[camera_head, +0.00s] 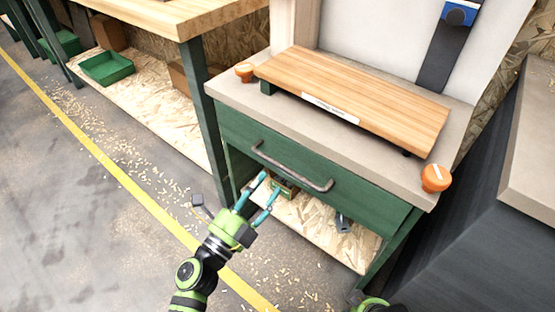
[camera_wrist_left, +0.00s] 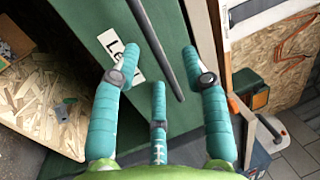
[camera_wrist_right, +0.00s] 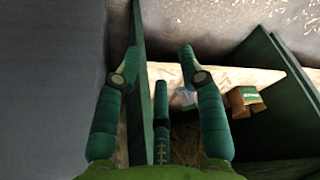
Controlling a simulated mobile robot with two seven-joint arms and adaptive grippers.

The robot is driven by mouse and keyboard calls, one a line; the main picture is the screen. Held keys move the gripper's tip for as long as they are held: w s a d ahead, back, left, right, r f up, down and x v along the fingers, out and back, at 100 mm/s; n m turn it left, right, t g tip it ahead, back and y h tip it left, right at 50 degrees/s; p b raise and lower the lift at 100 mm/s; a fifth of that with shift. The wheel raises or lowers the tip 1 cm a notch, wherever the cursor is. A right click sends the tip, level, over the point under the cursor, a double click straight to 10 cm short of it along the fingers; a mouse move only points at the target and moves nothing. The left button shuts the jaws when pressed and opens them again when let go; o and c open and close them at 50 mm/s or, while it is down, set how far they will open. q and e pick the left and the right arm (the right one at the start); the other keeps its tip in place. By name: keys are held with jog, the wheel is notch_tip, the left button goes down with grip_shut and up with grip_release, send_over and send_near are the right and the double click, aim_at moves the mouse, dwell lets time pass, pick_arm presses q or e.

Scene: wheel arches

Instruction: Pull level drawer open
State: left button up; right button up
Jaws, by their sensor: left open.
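The green drawer front (camera_head: 340,193) sits flush under the grey bench top, and the drawer looks closed. Its dark bar handle (camera_head: 290,168) runs across the front. My left gripper (camera_head: 271,182) is open just in front of and below the handle. In the left wrist view the handle (camera_wrist_left: 160,45) passes between the spread fingertips, apart from both, and a partly hidden white label (camera_wrist_left: 112,42) shows on the drawer front (camera_wrist_left: 92,22). My right gripper (camera_wrist_right: 160,57) is open and empty in the right wrist view, with a green panel edge between or beyond its fingers.
A chipboard shelf (camera_head: 325,222) below holds small items. Another workbench (camera_head: 165,15) stands left. A dark cabinet (camera_head: 465,235) stands right. Floor in front is clear apart from wood chips.

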aim_at(286, 171)
pick_arm(q)
jog(key=shift+m+g+h, duration=0.4)
jog(key=shift+m+g, duration=0.1)
jog(key=shift+m, duration=0.4)
jog(key=x, duration=0.4)
jog(key=d+f+x, duration=0.1)
jog(key=x, duration=0.2)
jog(key=shift+s+d, duration=0.15)
jog(key=shift+s, duration=0.05)
grip_shut()
